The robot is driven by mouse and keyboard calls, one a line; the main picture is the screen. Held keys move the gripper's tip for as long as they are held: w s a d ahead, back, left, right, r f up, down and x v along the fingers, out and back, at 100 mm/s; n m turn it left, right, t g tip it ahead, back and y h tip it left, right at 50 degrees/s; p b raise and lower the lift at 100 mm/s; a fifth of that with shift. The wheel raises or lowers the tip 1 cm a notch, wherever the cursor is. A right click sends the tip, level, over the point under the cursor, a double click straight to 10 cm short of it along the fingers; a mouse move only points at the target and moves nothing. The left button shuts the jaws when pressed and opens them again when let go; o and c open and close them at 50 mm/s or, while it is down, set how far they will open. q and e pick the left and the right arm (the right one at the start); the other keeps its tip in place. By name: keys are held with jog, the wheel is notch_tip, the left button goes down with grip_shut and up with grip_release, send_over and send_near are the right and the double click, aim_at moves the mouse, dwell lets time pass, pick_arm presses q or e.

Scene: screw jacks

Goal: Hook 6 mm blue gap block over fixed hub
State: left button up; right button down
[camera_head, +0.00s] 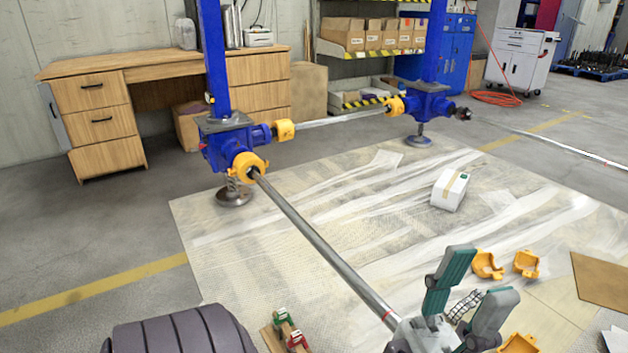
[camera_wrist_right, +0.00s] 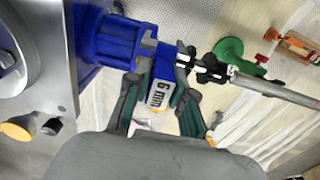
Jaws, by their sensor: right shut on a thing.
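In the right wrist view, my right gripper (camera_wrist_right: 158,105) is shut on the blue gap block (camera_wrist_right: 165,62), whose white label (camera_wrist_right: 160,93) reads 6 mm. The block sits right against the end of the blue fixed hub (camera_wrist_right: 115,40) on the jack's gearbox. Whether it touches or is fully hooked over the hub cannot be told, because the fingers hide part of it. A dark coupling part (camera_wrist_right: 208,68) on the steel shaft (camera_wrist_right: 272,90) lies just right of the block.
A wooden holder with a green block (camera_head: 282,316) and a red block (camera_head: 297,341) lies at the bottom of the head view. Several yellow guards (camera_head: 487,264) lie at right. A white box (camera_head: 449,189) stands on the mat. A green disc (camera_wrist_right: 229,50) shows in the wrist view.

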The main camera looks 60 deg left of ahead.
jog(key=shift+a, duration=0.1)
dwell(0.4)
jog(key=w+a+r+m, duration=0.2)
jog(key=w+a+m, duration=0.2)
jog(key=m, duration=1.4)
jog(key=a, duration=0.3)
jog(key=shift+a, duration=0.4)
notch_tip(320, 180, down, 6)
jog(key=shift+f, duration=0.2)
jog(key=shift+f, duration=0.2)
